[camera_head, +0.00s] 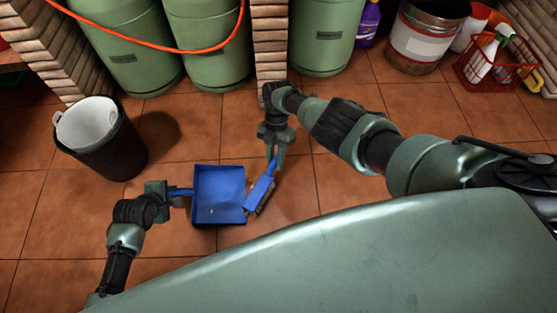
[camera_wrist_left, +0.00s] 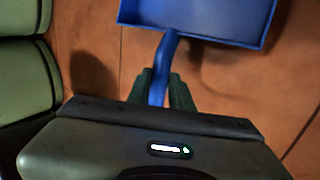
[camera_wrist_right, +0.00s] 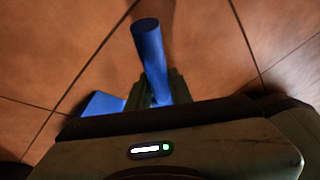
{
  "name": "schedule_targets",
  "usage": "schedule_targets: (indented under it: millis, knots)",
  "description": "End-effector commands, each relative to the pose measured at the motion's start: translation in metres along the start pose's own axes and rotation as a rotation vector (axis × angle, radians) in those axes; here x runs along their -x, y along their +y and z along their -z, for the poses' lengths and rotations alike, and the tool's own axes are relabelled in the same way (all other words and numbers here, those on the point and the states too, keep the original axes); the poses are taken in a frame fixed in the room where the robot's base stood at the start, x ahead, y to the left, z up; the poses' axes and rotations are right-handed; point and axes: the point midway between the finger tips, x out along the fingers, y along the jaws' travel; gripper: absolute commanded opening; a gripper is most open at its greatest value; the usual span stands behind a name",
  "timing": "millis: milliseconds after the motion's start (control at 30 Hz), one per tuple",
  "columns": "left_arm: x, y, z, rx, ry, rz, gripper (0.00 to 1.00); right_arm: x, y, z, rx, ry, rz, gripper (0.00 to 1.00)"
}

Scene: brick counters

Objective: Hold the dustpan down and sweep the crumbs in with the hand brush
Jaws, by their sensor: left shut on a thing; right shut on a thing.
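The blue dustpan (camera_head: 219,190) lies on the tiled floor in the head view, its handle pointing left. Its tray also shows at the top of the left wrist view (camera_wrist_left: 200,18). My left gripper (camera_head: 177,191) is shut on the dustpan's handle (camera_wrist_left: 163,70). My right gripper (camera_head: 275,153) is shut on the handle of the blue hand brush (camera_head: 261,190). The brush tilts down, with its dark bristles just right of the dustpan. Its blue handle (camera_wrist_right: 150,55) stands up in the right wrist view. A tiny pale speck, perhaps a crumb, shows inside the dustpan; no other crumbs can be made out.
A black bin (camera_head: 115,150) with a white liner stands at the left. Green cylinders (camera_head: 207,45) and a brick pillar (camera_head: 270,40) stand at the back. A metal bucket (camera_head: 415,50) and a red basket (camera_head: 492,75) are at the back right.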

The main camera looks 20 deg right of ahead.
Motion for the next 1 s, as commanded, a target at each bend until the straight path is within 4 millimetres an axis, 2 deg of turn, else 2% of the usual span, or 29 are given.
schedule_targets:
  millis: [533,1000]
  knots:
    - [0.000,0.000,0.001,0.000,0.001,0.001,0.00,0.027,-0.009,0.010,0.001,-0.004,0.004,0.00]
    - [0.001,0.000,0.001,0.000,0.001,0.000,0.00,0.031,-0.010,0.011,-0.001,-0.005,0.005,0.00]
